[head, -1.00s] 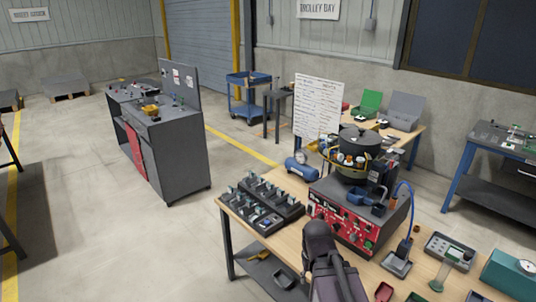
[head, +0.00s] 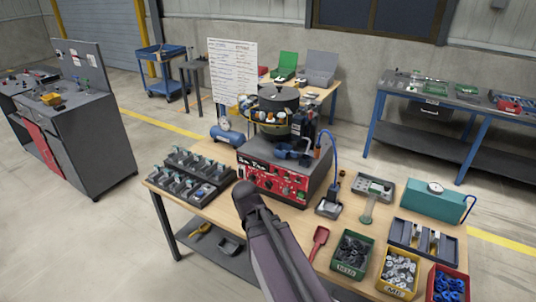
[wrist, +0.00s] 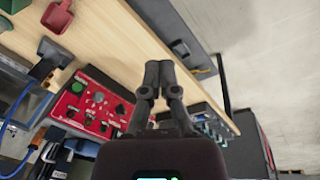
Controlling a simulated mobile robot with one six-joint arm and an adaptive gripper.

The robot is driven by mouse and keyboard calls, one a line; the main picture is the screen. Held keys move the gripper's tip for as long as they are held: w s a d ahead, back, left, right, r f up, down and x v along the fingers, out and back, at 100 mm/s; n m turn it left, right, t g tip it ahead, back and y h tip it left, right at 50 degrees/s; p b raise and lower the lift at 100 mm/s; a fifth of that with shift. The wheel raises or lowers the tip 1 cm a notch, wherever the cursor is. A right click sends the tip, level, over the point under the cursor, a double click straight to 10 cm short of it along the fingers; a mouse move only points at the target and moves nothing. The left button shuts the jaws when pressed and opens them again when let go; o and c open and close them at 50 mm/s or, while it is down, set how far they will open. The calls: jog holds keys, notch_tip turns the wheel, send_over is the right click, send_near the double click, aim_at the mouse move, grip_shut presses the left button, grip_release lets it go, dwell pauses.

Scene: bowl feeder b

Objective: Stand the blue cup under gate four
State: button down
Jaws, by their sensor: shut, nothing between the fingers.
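The rack's several small upright stations stand in rows on the wooden bench; I cannot read which is gate four. It also shows at the right in the wrist view (wrist: 212,122). My gripper (wrist: 158,68) is shut and empty, over the bench's front edge, between the rack and the red control panel (wrist: 85,108). In the head view my dark arm hides the fingers.
The bowl feeder (head: 276,98) stands behind the red panel, with a blue part (head: 288,151) below its bowl. A red scoop (head: 319,240), green bin (head: 352,255), yellow bin (head: 398,272) and red bin (head: 447,283) lie to the right. A whiteboard (head: 232,72) stands behind.

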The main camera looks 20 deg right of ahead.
jog(key=w+d+f+t+h+b, duration=0.25)
jog(key=w+d+b, duration=0.2)
jog(key=w, duration=0.25)
jog(key=n+t+h+b, duration=0.8)
jog(key=n+t+b, duration=0.1)
jog(key=t+b, duration=0.15)
send_near(275, 151)
jog(key=s+a, duration=0.2)
jog(key=a, duration=0.4)
jog(key=shift+r+g+b, duration=0.3)
jog(key=shift+g+b, duration=0.1)
jog(key=shift+b, duration=0.05)
jog(key=shift+d, duration=0.15)
jog(key=x, duration=0.9)
jog(key=shift+w+d, duration=0.15)
jog(key=shift+w, duration=0.1)
jog(key=d, duration=0.3)
jog(key=shift+w, duration=0.1)
jog(key=shift+d, duration=0.6)
jog(key=shift+w+a, duration=0.1)
